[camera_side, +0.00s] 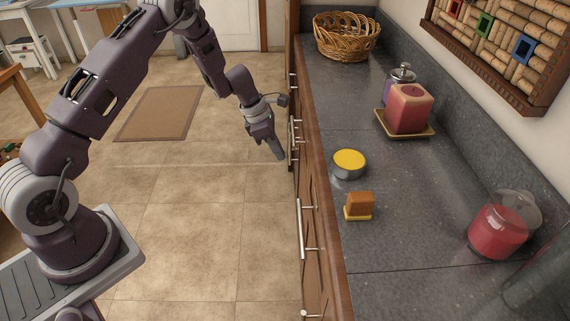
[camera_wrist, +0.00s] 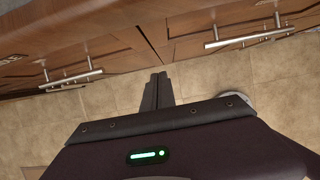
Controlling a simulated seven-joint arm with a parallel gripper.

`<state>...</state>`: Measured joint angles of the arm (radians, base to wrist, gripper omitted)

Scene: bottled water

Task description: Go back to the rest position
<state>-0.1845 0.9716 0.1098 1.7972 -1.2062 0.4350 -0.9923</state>
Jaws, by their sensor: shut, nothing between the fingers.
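My gripper (camera_side: 278,151) hangs over the floor, just left of the counter front, in the side view. It points down and slightly to the right, below the level of the countertop. In the wrist view my gripper (camera_wrist: 158,78) has its two dark fingers together, with nothing between them. The fingertips point toward the wooden cabinet front (camera_wrist: 120,45) and look apart from it. No water bottle can be made out in either view.
Drawer handles (camera_side: 301,228) stick out near my gripper. Open floor (camera_side: 200,215) lies left.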

